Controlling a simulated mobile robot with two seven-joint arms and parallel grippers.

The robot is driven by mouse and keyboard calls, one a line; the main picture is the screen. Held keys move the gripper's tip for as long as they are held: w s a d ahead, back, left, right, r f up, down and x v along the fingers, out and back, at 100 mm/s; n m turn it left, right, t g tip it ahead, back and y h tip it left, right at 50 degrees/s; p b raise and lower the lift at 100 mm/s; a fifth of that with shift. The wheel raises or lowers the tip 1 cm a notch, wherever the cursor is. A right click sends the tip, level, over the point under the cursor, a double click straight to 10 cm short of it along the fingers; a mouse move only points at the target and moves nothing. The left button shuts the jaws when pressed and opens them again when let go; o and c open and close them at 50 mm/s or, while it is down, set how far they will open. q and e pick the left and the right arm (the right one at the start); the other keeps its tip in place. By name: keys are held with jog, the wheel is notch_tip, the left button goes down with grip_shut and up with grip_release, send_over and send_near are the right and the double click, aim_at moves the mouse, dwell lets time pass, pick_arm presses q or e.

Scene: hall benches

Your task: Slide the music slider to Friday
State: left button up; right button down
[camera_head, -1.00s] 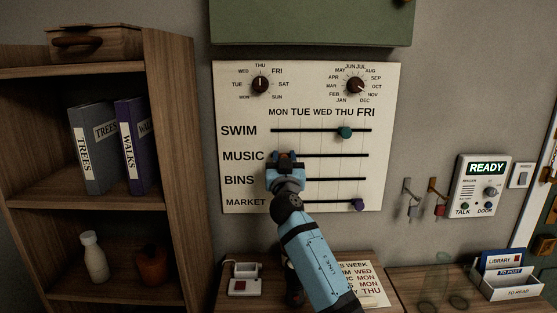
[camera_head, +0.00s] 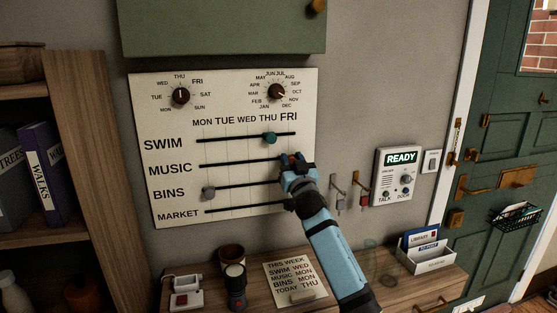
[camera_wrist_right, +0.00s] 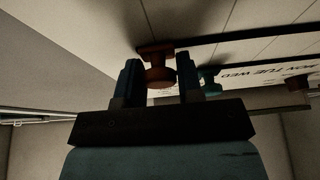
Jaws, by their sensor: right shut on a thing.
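The white planner board (camera_head: 150,120) hangs on the wall, with day columns MON to FRI and slider lines SWIM, MUSIC, BINS and MARKET. My right gripper (camera_head: 293,160) is at the right end of the MUSIC line (camera_head: 235,163), around the FRI column. In the wrist view its fingers are shut on the red music knob (camera_wrist_right: 160,76). In the head view the gripper mostly hides that knob. The teal swim knob (camera_head: 270,138) is near THU; it also shows in the wrist view (camera_wrist_right: 208,82). My left gripper is not in view.
Wall hooks (camera_head: 360,190) and the READY intercom (camera_head: 398,175) are right of the board. Below, a wooden bench holds a note card (camera_head: 290,268), a dark cup-like item (camera_head: 236,288) and a letter box (camera_head: 428,260). A green cabinet (camera_head: 220,28) hangs above.

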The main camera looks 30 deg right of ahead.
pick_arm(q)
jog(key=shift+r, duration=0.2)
pick_arm(e)
jog(key=shift+d, duration=0.15)
jog(key=c, duration=1.2)
grip_release()
jog(key=o, duration=0.4)
jog(key=shift+d, duration=0.1)
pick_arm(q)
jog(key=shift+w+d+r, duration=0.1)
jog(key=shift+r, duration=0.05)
pick_arm(e)
jog(key=shift+s+d, duration=0.1)
jog(key=shift+s+f, duration=0.1)
pick_arm(q)
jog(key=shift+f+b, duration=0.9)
jog(key=shift+b, duration=0.2)
pick_arm(e)
jog(key=v, duration=1.3)
jog(key=shift+s, duration=0.25)
jog(key=shift+a+f, duration=0.1)
jog(key=shift+a, duration=0.1)
